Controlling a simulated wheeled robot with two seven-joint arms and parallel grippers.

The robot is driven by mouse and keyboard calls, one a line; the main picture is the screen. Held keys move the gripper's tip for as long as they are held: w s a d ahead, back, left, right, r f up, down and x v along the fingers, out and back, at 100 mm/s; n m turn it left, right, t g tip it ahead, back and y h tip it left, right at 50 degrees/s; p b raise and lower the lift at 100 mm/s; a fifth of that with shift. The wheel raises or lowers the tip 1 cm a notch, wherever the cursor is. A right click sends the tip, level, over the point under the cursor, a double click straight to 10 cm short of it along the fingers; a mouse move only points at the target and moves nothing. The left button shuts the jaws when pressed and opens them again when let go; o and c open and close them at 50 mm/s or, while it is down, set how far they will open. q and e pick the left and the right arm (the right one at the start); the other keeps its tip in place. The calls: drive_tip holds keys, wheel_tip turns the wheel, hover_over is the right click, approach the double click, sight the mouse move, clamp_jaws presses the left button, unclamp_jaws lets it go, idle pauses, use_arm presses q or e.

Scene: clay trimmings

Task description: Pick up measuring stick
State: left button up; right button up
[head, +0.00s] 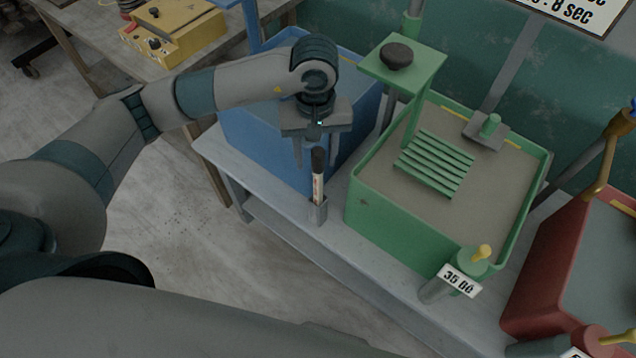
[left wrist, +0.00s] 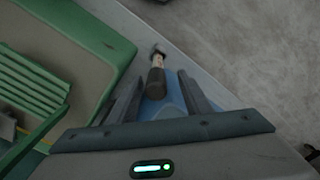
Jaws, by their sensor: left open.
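The measuring stick (head: 317,186) stands upright in a small grey holder (head: 318,212) at the front edge of the grey bench. It has a black top and a pale body with dark and red marks. My left gripper (head: 318,158) is open and points down right above it, with the fingers at about the height of the black top. In the left wrist view the stick's black end (left wrist: 156,84) shows between the two open fingers (left wrist: 160,95). I cannot tell whether they touch it. My right gripper is out of view.
A blue tank (head: 262,148) stands behind the stick. A green tank (head: 385,222) with a slatted rack and raised plate stands just right. A labelled holder (head: 459,281) and a red tank (head: 545,285) are further right. The floor at left is clear.

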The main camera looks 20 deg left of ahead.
sight(318, 168)
use_arm(q)
drive_tip(key=shift+d+f+p, duration=0.15)
drive_tip(key=shift+f+p, duration=0.45)
drive_tip(key=shift+p, duration=0.05)
wheel_tip(318, 168, down, 2)
drive_tip(key=shift+d+f+p, duration=0.1)
drive_tip(key=shift+p, duration=0.45)
drive_tip(key=shift+f, duration=0.7)
drive_tip(key=shift+c, duration=0.4)
clamp_jaws()
drive_tip(key=shift+r, duration=0.2)
